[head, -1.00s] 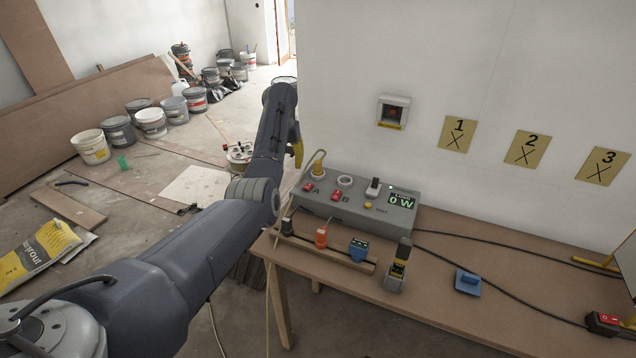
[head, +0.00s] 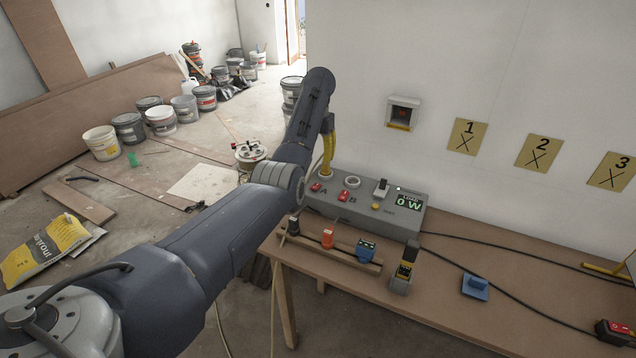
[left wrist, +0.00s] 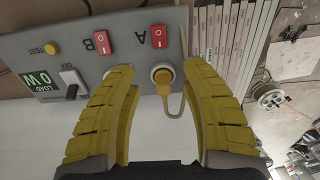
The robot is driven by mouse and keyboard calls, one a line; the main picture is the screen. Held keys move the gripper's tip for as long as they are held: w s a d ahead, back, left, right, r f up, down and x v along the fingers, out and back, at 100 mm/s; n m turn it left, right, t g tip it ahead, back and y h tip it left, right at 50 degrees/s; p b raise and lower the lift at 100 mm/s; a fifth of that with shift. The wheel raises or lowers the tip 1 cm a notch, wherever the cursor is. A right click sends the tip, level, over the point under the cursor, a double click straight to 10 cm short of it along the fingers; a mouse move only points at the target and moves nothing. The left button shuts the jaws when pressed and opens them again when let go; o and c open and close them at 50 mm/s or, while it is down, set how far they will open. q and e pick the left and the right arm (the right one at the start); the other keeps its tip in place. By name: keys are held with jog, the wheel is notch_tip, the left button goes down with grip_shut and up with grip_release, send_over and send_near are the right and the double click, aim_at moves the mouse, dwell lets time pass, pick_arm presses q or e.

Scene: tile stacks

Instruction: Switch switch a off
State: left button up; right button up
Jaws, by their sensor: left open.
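Switch A (head: 316,187) is a red rocker at the left of the grey control box (head: 385,222). In the left wrist view, where the box appears upside down, switch A (left wrist: 158,37) has the letter A beside it. Switch B (left wrist: 104,43) is a like red rocker next to it. My left gripper (left wrist: 158,72) has its yellow fingers apart with nothing between the pads. They point toward the box, either side of a round yellow plug (left wrist: 163,75) with a cord; I cannot tell whether they touch it. In the head view the fingers hang above the box's left end.
A wall socket (head: 403,112) is behind.

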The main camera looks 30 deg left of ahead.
aim_at(318, 184)
pick_arm(q)
notch_tip(318, 184, down, 11)
jog(key=shift+f, duration=0.1)
dwell(0.4)
jog(key=shift+c, duration=0.4)
grip_shut()
